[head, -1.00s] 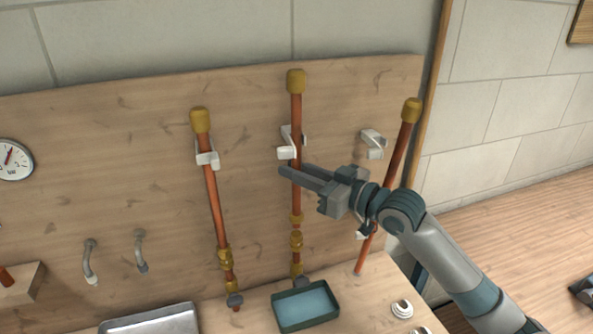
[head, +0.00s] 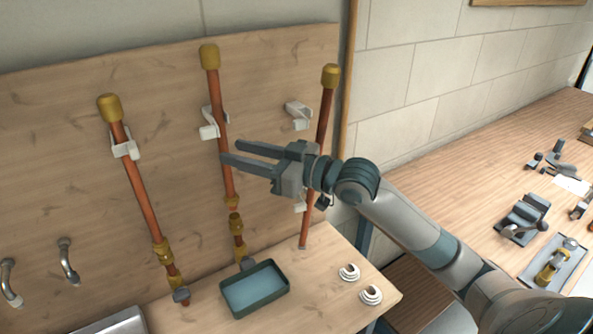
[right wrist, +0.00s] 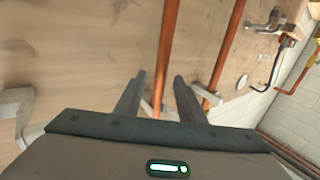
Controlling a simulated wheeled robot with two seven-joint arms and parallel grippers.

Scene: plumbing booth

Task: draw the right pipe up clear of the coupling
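The copper pipe on the right of the coupled pair (head: 228,177) stands upright in the middle of the head view, with a brass cap on top and a white clip at its upper part. I cannot tell whether the pipe end is clear of the coupling. My right gripper (head: 229,151) is open, its fingertips close to this pipe. In the right wrist view the pipe (right wrist: 168,55) shows between the spread fingers, apparently not gripped. My left gripper is not in view.
Another coupled pipe (head: 140,185) stands left. A third capped pipe (head: 325,115) leans right, its foot on the bench, beside an empty white clip (head: 298,114). A teal tray (head: 268,301) and two white rings (head: 349,272) lie on the bench. A side table holds tools.

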